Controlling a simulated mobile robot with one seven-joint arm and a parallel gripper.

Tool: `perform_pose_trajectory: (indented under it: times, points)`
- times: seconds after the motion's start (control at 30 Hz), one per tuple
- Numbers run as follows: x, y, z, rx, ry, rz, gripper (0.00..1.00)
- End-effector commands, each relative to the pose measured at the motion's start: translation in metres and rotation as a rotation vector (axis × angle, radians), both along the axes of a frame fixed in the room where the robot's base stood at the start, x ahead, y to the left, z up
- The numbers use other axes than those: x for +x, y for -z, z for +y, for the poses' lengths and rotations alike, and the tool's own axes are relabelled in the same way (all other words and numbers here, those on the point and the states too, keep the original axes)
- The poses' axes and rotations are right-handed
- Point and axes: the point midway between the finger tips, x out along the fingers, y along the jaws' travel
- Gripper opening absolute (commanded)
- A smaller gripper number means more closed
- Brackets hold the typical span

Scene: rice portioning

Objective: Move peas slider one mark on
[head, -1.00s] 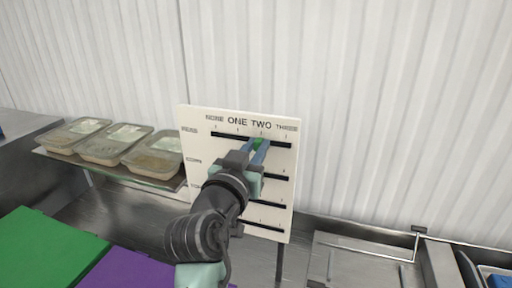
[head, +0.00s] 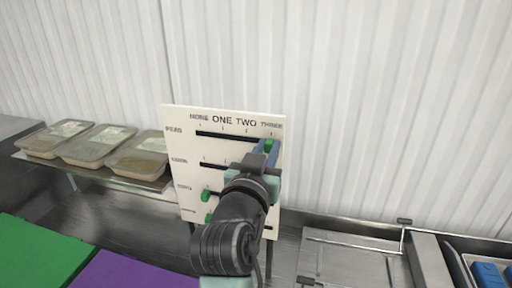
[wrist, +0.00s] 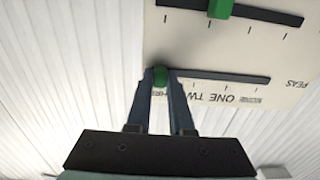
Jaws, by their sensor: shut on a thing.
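The white slider board (head: 185,150) stands upright, with columns NONE, ONE, TWO, THREE over several black slots. The green peas slider (head: 269,145) is in the top slot (head: 225,135), at the right end under THREE. My gripper (head: 267,149) is shut on it, a blue finger on each side. In the wrist view, turned upside down, the peas slider (wrist: 160,76) sits between my fingertips (wrist: 160,80) at the left end of its slot. The neighbouring row's green slider (wrist: 220,8) is apart from my fingers.
Green sliders of lower rows (head: 206,195) sit left of my arm. Food trays (head: 92,147) stand on a shelf at left. Green (head: 40,255) and purple (head: 130,272) boards lie at front left. A metal basin (head: 350,258) is at right. A corrugated wall rises behind.

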Motion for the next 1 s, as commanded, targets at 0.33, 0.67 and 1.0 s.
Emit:
perform_pose_trajectory:
  times: [0.33,0.67,1.0]
  points:
    - [0.0,0.001,-0.004,-0.002,0.009,0.002,0.5]
    - [-0.001,0.001,-0.002,-0.002,0.006,0.001,0.5]
    - [-0.045,0.004,0.013,-0.001,0.004,-0.002,0.5]
